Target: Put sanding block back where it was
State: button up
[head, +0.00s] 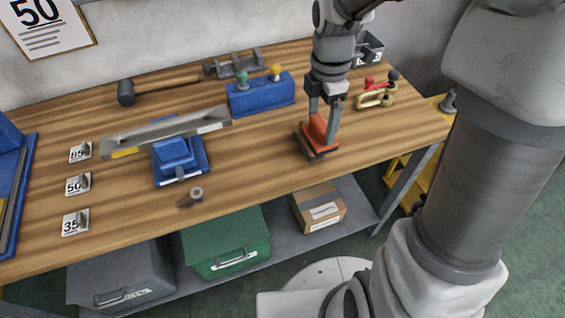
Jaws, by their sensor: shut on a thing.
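The sanding block (318,132) has an orange-red top and a dark base. It is at the right part of the wooden workbench (245,183), near the front edge. My gripper (322,118) points down with its fingers on either side of the orange part, shut on it. The block looks slightly tilted; whether its base touches the bench top I cannot tell.
A blue block with knobs (261,95) stands left of my gripper, and a brass clamp (375,96) to its right. A mallet (126,93) lies behind. The bench front between fixture and gripper is mostly clear.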

jog(key=shift+w+a+f+b, duration=0.2)
jog(key=shift+w+a+f, duration=0.45)
jog(key=shift+a+f, duration=1.2)
jog(key=shift+w+a+f+b, duration=0.25)
jog(key=shift+w+a+f, duration=0.35)
jog(key=shift+a+f, duration=1.2)
jog(key=shift+w+a+f+b, duration=0.2)
jog(key=shift+w+a+f, duration=0.45)
jog(key=shift+a+f, duration=1.2)
jog(key=shift+d, duration=0.1)
jog(key=shift+f, duration=0.2)
jog(key=o, duration=1.1)
jog(key=shift+o, duration=0.2)
notch_tip(320, 180, up, 12)
jog(key=p, duration=0.1)
jog(key=shift+r, duration=0.25)
jog(key=s+d+r+m+t, duration=0.2)
jog(key=s+d+r+m, duration=0.3)
jog(key=s+m, duration=0.4)
jog(key=s+d+r+m+t, duration=0.3)
jog(key=s+d+r+m, duration=0.3)
jog(key=s+m, duration=0.3)
jog(key=d+m, duration=0.1)
jog(key=m, duration=0.2)
jog(key=shift+s+d+t, duration=0.2)
jog(key=shift+s+t, duration=0.1)
jog(key=shift+s, duration=0.1)
